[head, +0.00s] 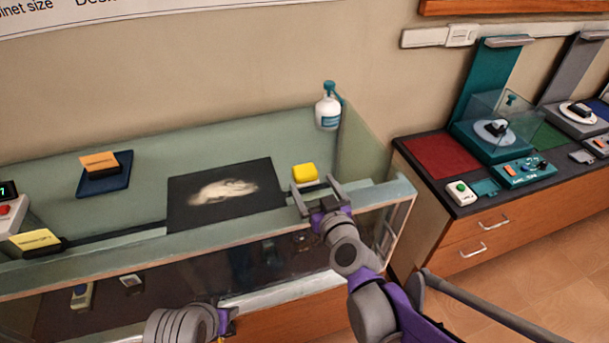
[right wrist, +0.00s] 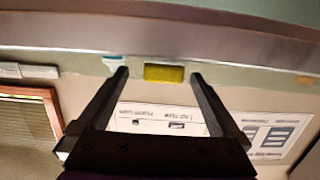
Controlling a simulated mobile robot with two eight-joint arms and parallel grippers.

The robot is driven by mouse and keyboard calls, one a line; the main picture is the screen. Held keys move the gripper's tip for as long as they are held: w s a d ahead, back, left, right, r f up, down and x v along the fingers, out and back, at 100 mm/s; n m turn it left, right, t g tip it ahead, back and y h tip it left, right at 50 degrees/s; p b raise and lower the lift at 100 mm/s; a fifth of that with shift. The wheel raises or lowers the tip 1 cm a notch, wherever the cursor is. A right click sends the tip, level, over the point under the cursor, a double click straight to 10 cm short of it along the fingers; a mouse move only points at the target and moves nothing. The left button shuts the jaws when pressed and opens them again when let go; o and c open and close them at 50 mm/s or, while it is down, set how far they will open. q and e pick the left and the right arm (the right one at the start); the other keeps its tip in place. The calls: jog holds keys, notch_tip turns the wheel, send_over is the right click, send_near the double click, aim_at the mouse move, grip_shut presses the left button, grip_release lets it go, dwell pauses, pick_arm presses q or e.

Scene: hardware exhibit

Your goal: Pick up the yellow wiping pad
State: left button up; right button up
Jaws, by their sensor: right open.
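The yellow wiping pad (head: 305,173) lies on the glass-sided counter, right of a black mat with a pale smear. My right gripper (head: 317,188) is open and empty at the counter's front edge, just in front of the pad. In the right wrist view the yellow pad (right wrist: 164,73) shows between the open fingertips of my right gripper (right wrist: 160,75), beyond them and apart. Part of my left arm shows at the bottom edge of the head view; its fingers do not show.
A white spray bottle (head: 328,107) with a teal top stands behind the pad. The black mat (head: 180,212) lies to the left, with a blue tray (head: 85,187) beyond. The counter's raised front rim (head: 225,240) runs below my gripper. A wooden cabinet (head: 470,240) stands right.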

aim_at(308, 178)
jog(key=x, duration=0.2)
jog(key=b+x, duration=0.1)
jog(key=x, duration=0.1)
jog(key=shift+a+r+b, duration=0.15)
jog(key=shift+a+b, duration=0.15)
jog(key=shift+a, duration=0.1)
jog(key=shift+w+a, duration=0.1)
jog(key=shift+w, duration=0.55)
jog(key=shift+s, duration=0.15)
jog(key=c, duration=1.3)
pick_arm(q)
jog(key=shift+s+f, duration=0.2)
jog(key=shift+f, duration=0.4)
jog(key=shift+s+f, duration=0.2)
jog(key=shift+f, duration=0.35)
pick_arm(e)
notch_tip(308, 178, up, 10)
jog(key=shift+f+b, duration=0.2)
jog(key=shift+b, duration=0.15)
pick_arm(q)
jog(key=shift+s+f, duration=0.2)
jog(key=shift+f, duration=0.35)
pick_arm(e)
jog(key=shift+r, duration=0.1)
